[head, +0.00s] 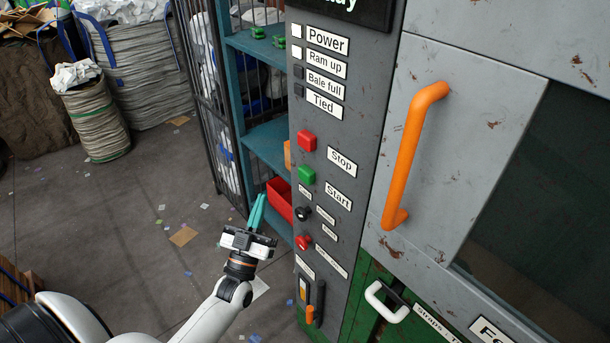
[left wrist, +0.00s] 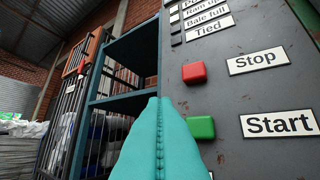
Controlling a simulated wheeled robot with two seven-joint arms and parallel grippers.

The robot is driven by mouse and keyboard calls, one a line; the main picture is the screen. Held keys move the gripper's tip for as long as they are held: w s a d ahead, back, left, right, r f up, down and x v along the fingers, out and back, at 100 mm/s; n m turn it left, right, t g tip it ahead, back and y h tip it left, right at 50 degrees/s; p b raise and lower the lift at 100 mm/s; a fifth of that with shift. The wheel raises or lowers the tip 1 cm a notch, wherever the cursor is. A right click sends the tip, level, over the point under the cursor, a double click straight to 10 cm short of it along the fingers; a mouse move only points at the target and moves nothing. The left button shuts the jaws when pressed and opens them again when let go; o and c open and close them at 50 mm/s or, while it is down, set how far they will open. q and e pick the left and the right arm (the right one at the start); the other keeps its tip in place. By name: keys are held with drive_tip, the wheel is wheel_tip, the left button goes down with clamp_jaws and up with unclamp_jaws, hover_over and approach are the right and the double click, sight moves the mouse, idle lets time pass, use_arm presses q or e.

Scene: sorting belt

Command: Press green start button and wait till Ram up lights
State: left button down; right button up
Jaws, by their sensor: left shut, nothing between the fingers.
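The green start button (head: 306,175) sits on the grey control panel (head: 340,120), beside the "Start" label and below the red stop button (head: 306,141). The Ram up lamp (head: 297,52) looks white and bright, like the Power lamp (head: 296,31) above it. The Bale full lamp (head: 298,72) and Tied lamp (head: 299,90) are dark. My left gripper (head: 258,204) is shut and empty, its teal fingers pointing up, left of and below the green button and apart from it. In the left wrist view the fingers (left wrist: 158,103) stand just left of the green button (left wrist: 201,127).
An orange handle (head: 412,150) projects from the machine door right of the panel. Lower on the panel are a black knob (head: 302,213) and a red knob (head: 303,242). A teal shelf (head: 268,140) with a red bin (head: 280,198) stands behind my left gripper.

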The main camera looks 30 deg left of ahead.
use_arm(q)
drive_tip(key=shift+w, duration=0.1)
drive_tip(key=b, duration=0.2)
approach(300, 170)
wheel_tip(300, 170, up, 3)
drive_tip(key=w+a, duration=0.2)
drive_tip(key=shift+w+d+b, duration=0.45)
drive_tip(key=shift+w, duration=0.3)
idle(1.4)
drive_tip(key=shift+w+d+r, duration=0.1)
drive_tip(key=shift+w+d, duration=0.1)
drive_tip(key=shift+w, duration=0.2)
